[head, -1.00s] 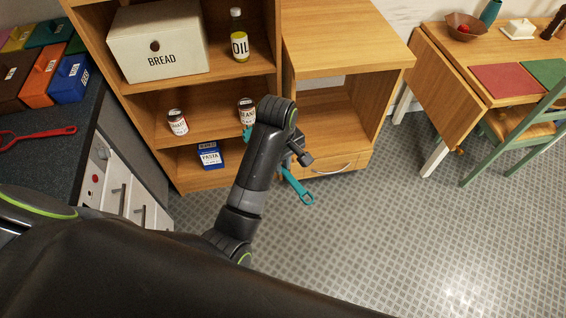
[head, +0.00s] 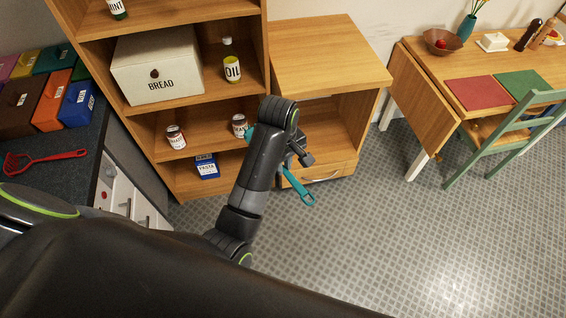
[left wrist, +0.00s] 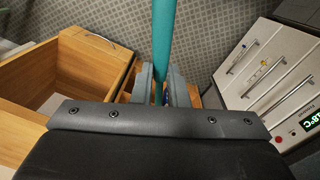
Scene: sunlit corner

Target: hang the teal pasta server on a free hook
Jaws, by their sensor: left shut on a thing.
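The teal pasta server (head: 297,186) is held in my left gripper (head: 302,158), out over the floor in front of the low wooden cabinet. Its handle end with a hanging loop points down and to the right; a bit of its other end shows left of my arm, and its middle is hidden behind the arm. In the left wrist view the teal handle (left wrist: 163,40) runs up from between the two grey fingers (left wrist: 159,85), which are shut on it. My right gripper is not in view. No hook shows in these frames.
A wooden shelf unit (head: 157,112) holds a bread box (head: 157,70), an oil bottle (head: 231,62), two jars and a blue pasta box (head: 207,166). A red slotted utensil (head: 45,158) lies on the dark counter. A drop-leaf table (head: 420,92) and green chair stand right. The floor between is clear.

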